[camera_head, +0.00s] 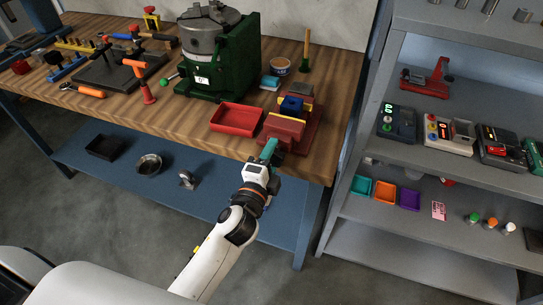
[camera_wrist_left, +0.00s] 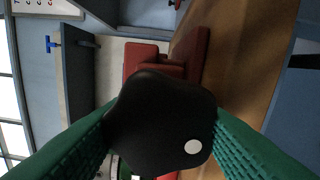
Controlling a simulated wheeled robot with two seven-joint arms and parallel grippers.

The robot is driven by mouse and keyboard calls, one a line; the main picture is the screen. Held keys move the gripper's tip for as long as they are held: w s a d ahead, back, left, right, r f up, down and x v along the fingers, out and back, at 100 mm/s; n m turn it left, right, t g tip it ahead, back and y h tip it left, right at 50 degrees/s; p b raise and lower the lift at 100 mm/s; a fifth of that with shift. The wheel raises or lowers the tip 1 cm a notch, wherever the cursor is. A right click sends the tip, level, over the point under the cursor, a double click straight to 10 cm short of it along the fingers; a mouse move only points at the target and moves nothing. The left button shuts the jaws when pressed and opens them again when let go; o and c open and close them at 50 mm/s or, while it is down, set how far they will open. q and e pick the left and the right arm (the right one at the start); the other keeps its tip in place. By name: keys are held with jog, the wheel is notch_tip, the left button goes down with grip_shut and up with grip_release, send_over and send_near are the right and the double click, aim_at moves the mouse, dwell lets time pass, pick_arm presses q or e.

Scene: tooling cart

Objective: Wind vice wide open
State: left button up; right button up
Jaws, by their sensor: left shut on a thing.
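The red vice (camera_head: 303,137) stands at the front right of the wooden bench. A blue block (camera_head: 291,106) sits at its jaws, with a yellowish part (camera_head: 285,127) in front. My left gripper (camera_head: 268,149) is at the vice's front, by the bench edge. In the left wrist view, its green ribbed fingers (camera_wrist_left: 160,138) are shut on a black rounded handle (camera_wrist_left: 158,105) with a white dot. Behind the handle, the red vice body (camera_wrist_left: 198,58) shows in part. The handle hides the screw and most of the jaws. My right gripper is not in view.
A red tray (camera_head: 236,119) lies just left of the vice. A green machine (camera_head: 220,55) stands behind the tray. A small tub (camera_head: 280,66) and a wooden-handled tool (camera_head: 305,50) are behind the vice. A grey shelf (camera_head: 450,165) stands at right, across a gap.

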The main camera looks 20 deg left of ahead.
pick_arm(q)
jog(key=n, duration=0.4)
jog(key=shift+r+n, duration=0.15)
jog(key=shift+n, duration=0.15)
jog(key=shift+n+p, duration=0.9)
jog(key=shift+n, duration=1.4)
jog(key=shift+w, duration=0.1)
jog(key=o, duration=1)
jog(key=shift+c, duration=0.2)
jog(key=shift+f, duration=0.2)
jog(key=shift+d+f, duration=0.1)
